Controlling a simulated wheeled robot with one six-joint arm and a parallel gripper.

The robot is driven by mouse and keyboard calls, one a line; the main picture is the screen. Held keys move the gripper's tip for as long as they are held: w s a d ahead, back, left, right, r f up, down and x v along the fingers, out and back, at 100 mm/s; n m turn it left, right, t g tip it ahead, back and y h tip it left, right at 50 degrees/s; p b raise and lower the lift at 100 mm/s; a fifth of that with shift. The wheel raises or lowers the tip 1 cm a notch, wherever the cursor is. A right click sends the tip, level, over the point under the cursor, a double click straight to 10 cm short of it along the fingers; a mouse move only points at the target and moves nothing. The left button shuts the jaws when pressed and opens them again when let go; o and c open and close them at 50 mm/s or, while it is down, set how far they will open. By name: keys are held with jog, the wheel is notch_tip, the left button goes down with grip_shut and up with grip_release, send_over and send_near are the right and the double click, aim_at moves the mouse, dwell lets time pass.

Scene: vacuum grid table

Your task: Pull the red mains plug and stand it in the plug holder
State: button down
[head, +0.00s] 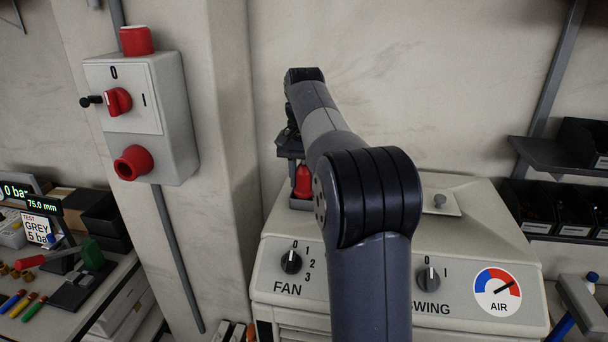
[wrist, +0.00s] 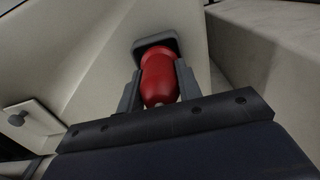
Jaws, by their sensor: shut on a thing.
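The red mains plug (head: 303,182) is upright at the back left of the beige cabinet top, under my gripper (head: 299,166). In the wrist view the red plug (wrist: 160,78) sits between my two grey fingers, which are shut on it. Its far end meets the grey plug holder (wrist: 155,44), also visible in the head view (head: 300,204). How deep the plug sits in the holder cannot be told. The wall switch box (head: 178,120) at the left has a red socket (head: 133,162) on its lower front with no plug in it.
The beige cabinet (head: 456,230) has a FAN knob (head: 291,262), a SWING knob (head: 428,280) and a small raised knob plate (head: 440,203) on top. The wall pillar stands left of the holder. A cluttered bench is at far left, shelves with black bins at right.

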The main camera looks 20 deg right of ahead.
jog(key=shift+f, duration=0.15)
jog(key=c, duration=0.9)
grip_release()
jog(key=shift+r, duration=3.75)
notch_tip(320, 180, down, 8)
jog(key=shift+r, duration=0.75)
jog(key=shift+f, duration=0.1)
